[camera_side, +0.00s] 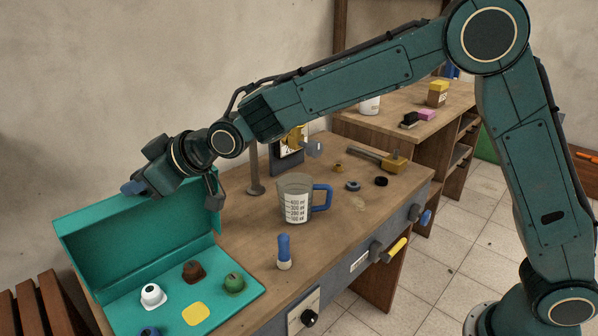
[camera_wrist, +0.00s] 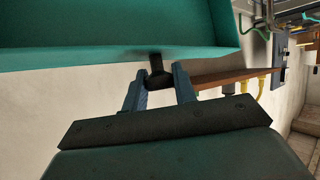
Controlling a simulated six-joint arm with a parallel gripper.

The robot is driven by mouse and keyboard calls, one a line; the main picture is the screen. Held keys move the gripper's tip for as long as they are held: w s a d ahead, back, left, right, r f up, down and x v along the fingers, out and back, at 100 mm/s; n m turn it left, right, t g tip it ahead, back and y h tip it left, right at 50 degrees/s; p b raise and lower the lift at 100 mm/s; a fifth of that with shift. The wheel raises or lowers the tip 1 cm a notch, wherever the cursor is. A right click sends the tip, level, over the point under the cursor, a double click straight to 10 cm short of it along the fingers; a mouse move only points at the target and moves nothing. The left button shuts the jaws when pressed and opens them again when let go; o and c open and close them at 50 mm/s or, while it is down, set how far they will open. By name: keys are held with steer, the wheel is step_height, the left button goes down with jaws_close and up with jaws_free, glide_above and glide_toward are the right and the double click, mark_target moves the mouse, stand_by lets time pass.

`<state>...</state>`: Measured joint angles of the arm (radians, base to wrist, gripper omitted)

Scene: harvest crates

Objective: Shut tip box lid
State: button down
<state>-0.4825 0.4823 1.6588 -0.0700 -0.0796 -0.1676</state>
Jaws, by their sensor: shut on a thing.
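The teal tip box (camera_side: 232,305) sits at the front left of the bench. Its lid (camera_side: 130,235) stands raised and open, tilted up along the back left side. The lid also fills the top of the wrist view (camera_wrist: 110,30). My gripper (camera_side: 132,187) is at the lid's upper edge. In the wrist view my gripper (camera_wrist: 157,80) has its two blue fingers on either side of a dark knob (camera_wrist: 157,76) at the lid's edge, shut on it. The knob is hidden in the side view.
Small white (camera_side: 152,295), brown (camera_side: 194,271) and green (camera_side: 234,283) pieces and a yellow patch (camera_side: 196,313) are in the box. A blue-topped bottle (camera_side: 284,252) and measuring jug (camera_side: 296,200) stand to its right. A slatted wooden seat (camera_side: 35,300) is at left.

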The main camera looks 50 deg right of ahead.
steer(key=s+f+n+t+y, duration=0.1)
steer(key=s+f+t, duration=0.3)
steer(key=s, duration=0.5)
steer(key=shift+s+f+n, duration=0.2)
steer(key=shift+f+n, duration=0.25)
steer(key=shift+n, duration=0.05)
stand_by(0.3)
steer(key=c, duration=1.1)
jaws_free()
steer(key=shift+s+d, duration=0.1)
steer(key=shift+s, duration=0.05)
steer(key=shift+f+v, duration=0.1)
steer(key=shift+v, duration=2.8)
steer(key=shift+f+v, duration=0.15)
steer(key=shift+v, duration=2.75)
